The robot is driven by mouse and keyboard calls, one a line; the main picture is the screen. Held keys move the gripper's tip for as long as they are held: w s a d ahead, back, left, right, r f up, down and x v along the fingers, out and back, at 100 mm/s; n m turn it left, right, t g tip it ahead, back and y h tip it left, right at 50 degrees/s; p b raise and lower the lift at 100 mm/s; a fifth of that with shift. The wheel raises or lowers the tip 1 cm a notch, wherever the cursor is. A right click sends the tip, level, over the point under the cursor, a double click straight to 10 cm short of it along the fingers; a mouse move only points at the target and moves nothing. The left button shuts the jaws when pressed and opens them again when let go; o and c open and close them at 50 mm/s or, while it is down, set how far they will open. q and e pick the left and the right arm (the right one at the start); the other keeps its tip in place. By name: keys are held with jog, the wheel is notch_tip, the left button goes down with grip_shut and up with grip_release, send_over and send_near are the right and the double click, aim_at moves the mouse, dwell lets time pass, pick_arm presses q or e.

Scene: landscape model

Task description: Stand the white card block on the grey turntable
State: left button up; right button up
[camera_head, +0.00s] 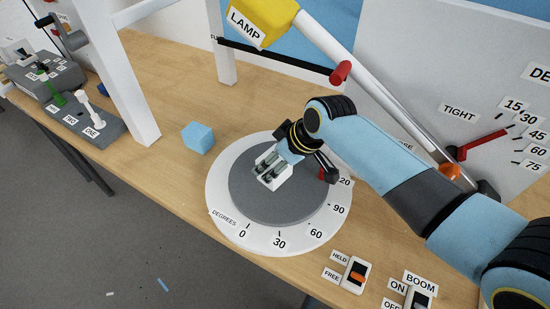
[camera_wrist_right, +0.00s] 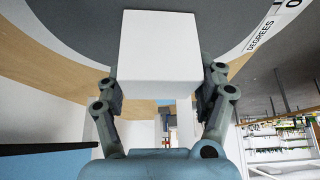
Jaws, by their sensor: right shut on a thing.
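The white card block (camera_wrist_right: 158,48) fills the upper middle of the right wrist view, between the fingers of my right gripper (camera_wrist_right: 161,92). My right gripper (camera_head: 270,171) is shut on it. In the head view the block is largely covered by the fingers, over the grey turntable (camera_head: 293,207). The turntable also shows behind the block in the wrist view (camera_wrist_right: 222,20). I cannot tell whether the block touches the turntable. My left gripper is not in view.
A white degree ring (camera_head: 216,190) surrounds the turntable. A light blue cube (camera_head: 198,137) stands to its left. A yellow lamp (camera_head: 262,20) on a boom hangs behind. A held/free switch (camera_head: 355,275) sits at the front right. A white post (camera_head: 130,90) stands left.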

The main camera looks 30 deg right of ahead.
jog(key=o, duration=1)
jog(key=shift+f, duration=0.15)
jog(key=shift+c, duration=0.2)
jog(key=shift+o, duration=0.2)
jog(key=shift+r, duration=0.3)
jog(key=s+d, duration=0.1)
jog(key=s, duration=0.2)
jog(key=s+d+b, duration=0.1)
jog(key=s+d, duration=0.1)
jog(key=s, duration=0.2)
jog(key=s+d+b, duration=0.1)
jog(key=s+d, duration=0.1)
jog(key=s, duration=0.1)
jog(key=shift+s+r, duration=0.2)
jog(key=shift+r, duration=0.1)
jog(key=shift+s+d, duration=0.2)
jog(key=shift+s, duration=0.3)
